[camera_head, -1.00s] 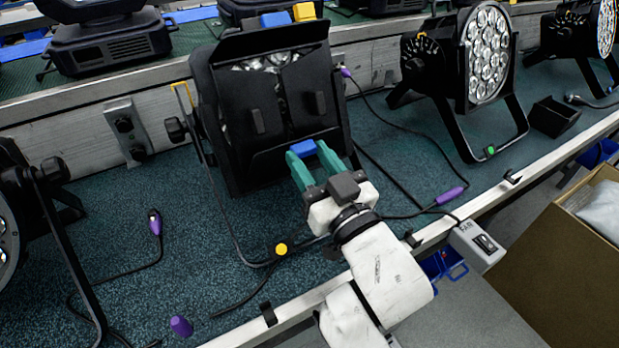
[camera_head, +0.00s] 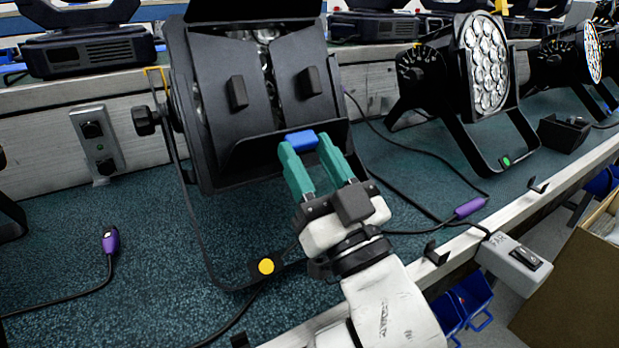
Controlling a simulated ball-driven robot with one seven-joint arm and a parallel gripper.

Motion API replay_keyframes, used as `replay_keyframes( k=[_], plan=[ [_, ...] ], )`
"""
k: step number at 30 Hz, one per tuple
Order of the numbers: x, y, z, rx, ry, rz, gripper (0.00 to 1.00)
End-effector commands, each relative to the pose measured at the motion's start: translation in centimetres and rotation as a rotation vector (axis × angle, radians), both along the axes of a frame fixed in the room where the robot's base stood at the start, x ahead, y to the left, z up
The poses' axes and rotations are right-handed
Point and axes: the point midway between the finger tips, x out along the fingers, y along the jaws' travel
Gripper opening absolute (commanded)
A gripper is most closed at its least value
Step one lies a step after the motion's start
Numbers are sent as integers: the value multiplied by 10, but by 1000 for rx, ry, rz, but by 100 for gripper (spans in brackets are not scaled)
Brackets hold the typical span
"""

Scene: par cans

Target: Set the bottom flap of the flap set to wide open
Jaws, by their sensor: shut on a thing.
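The flap set is on the front of a black par can (camera_head: 188,110) with a yellow dot on its stand. Its two side flaps (camera_head: 236,95) are folded in across the lens, which shows only in narrow gaps. The top flap (camera_head: 250,12) stands out at the top. The bottom flap (camera_head: 245,152) sticks out toward me at the lower front, with a blue tab (camera_head: 301,141) on its edge. My gripper (camera_head: 306,145) has teal fingers, one on each side of the blue tab, and is shut on it.
Another par can (camera_head: 485,65) with a green dot stands to the right. A grey switch box (camera_head: 513,262) sits at the bench's front edge. Cables with purple connectors (camera_head: 470,207) lie on the teal bench top (camera_head: 70,225). A cardboard box (camera_head: 575,290) is at lower right.

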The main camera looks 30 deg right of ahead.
Motion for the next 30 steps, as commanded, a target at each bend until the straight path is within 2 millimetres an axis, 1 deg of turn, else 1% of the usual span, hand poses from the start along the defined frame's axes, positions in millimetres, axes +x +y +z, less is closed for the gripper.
replay_keyframes(
  k=[1,19,20,27,28,30],
  plan=[
    [0,0,-4,0,-6,0,12],
    [0,0,-2,0,-24,0,12],
    [0,0,-2,0,-24,0,43],
    [0,0,-2,0,-25,0,66],
    [0,0,-2,0,-25,0,68],
    [0,0,-2,0,-25,0,68]
  ],
)
